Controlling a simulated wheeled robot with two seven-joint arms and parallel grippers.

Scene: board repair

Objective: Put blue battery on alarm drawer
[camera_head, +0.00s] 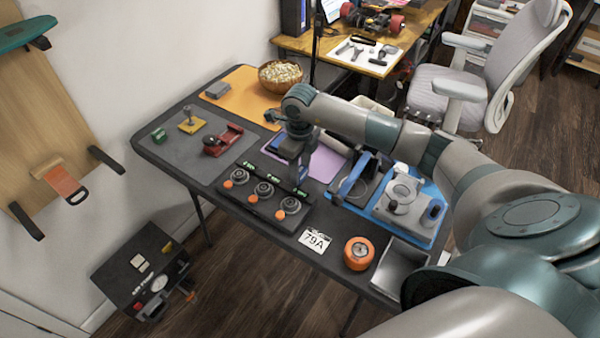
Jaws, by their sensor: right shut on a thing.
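My right gripper (297,172) points down over the middle of the table, at the back edge of the black panel (265,193) with orange knobs and green lights. It is shut on a small blue piece, mostly hidden by the fingers, which looks like the blue battery (303,170). I cannot tell whether the piece touches the panel. No part is clearly marked as the alarm drawer. My left gripper is not in view.
A purple mat (327,165) lies behind the gripper. A blue tray (419,238) with grey parts is to the right. An orange round thing (359,253) and a metal bin (402,266) stand near the front edge. A red clamp (222,139) is left.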

